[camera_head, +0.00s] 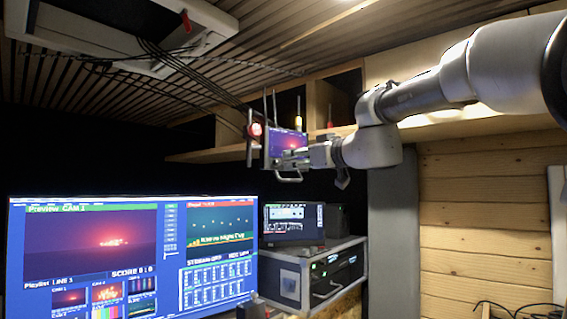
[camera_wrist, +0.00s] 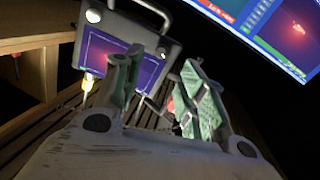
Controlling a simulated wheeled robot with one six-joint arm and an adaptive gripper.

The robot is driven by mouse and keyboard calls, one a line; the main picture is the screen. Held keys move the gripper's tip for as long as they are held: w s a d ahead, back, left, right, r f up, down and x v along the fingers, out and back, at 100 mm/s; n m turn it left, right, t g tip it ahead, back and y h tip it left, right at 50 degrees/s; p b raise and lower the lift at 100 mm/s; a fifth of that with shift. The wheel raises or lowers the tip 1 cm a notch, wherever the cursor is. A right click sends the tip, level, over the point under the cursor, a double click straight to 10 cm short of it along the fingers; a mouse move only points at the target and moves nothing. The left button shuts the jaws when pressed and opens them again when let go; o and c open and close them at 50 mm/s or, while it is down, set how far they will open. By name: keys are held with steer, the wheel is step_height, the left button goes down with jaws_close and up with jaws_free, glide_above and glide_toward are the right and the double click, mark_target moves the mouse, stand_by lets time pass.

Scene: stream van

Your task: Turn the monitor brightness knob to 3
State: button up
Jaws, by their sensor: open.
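A small field monitor (camera_head: 283,139) with a lit purple-red screen and metal handles hangs near the middle of the head view, below the shelf. In the wrist view the monitor (camera_wrist: 103,54) is tilted, at upper left, partly behind a finger. A glowing red-white spot (camera_head: 256,130) shows at its left side in the head view. My gripper (camera_head: 296,158) is close to the monitor's right side there. In the wrist view my gripper (camera_wrist: 157,75) has its two fingers apart, with nothing held between them. I cannot make out the brightness knob, its scale or its setting; contact is unclear.
A large streaming display (camera_head: 135,258) stands at lower left. A rack case (camera_head: 310,272) with a small screen (camera_head: 292,220) on top is beside it. A wooden shelf (camera_head: 215,152) with tools runs behind my arm. Cables (camera_head: 190,72) hang from the slatted ceiling.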

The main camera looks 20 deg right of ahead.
mark_target(278, 161)
steer(key=shift+n, duration=0.3)
steer(key=x, duration=0.7)
steer(key=shift+w+a, duration=0.15)
steer(key=shift+w, duration=0.2)
jaws_close()
